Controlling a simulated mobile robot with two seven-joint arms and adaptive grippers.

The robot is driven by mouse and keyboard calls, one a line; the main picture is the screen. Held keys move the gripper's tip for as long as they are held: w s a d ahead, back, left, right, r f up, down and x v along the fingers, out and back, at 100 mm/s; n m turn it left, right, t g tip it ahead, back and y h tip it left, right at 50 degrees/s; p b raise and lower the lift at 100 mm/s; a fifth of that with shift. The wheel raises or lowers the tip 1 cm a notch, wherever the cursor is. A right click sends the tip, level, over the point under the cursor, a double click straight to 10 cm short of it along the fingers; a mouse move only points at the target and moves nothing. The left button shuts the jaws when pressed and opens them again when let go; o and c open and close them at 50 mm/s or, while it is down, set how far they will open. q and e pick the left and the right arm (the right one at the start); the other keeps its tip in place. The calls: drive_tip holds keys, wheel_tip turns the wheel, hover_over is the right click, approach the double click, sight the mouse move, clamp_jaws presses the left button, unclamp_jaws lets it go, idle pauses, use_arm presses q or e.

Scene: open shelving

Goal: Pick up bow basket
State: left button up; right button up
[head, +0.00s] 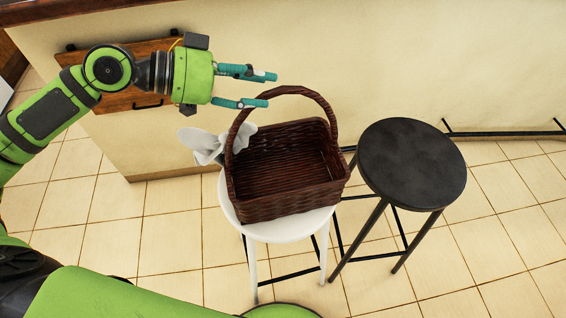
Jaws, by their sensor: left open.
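A dark brown wicker basket (285,165) with a tall arched handle sits on a white round stool (290,228). A white bow (205,146) is at the basket's left side, by the foot of the handle. My left gripper (272,90) comes in from the upper left and is open and empty. Its teal fingers point right, and in the picture the lower fingertip is right by the upper left part of the handle. I cannot tell whether they touch. My right gripper is not in view.
A black round stool (412,160) stands close to the right of the white stool. A pale counter wall (430,60) runs behind, with a wooden panel (130,90) on its left part. Tiled floor (480,240) is free in front and at right.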

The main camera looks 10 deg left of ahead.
sight(289, 90)
use_arm(q)
drive_tip(key=shift+x, duration=0.75)
drive_tip(key=p+x, duration=0.3)
drive_tip(key=x, duration=0.1)
drive_tip(key=shift+d+r, duration=0.1)
drive_tip(key=shift+d, duration=0.05)
drive_tip(key=shift+w+d+f+p, duration=0.2)
drive_tip(key=shift+d+f+p, duration=0.1)
drive_tip(key=shift+d, duration=0.1)
drive_tip(key=shift+a, duration=0.1)
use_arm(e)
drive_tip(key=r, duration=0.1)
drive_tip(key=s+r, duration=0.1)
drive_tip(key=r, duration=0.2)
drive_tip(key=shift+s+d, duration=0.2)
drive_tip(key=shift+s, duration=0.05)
use_arm(q)
clamp_jaws()
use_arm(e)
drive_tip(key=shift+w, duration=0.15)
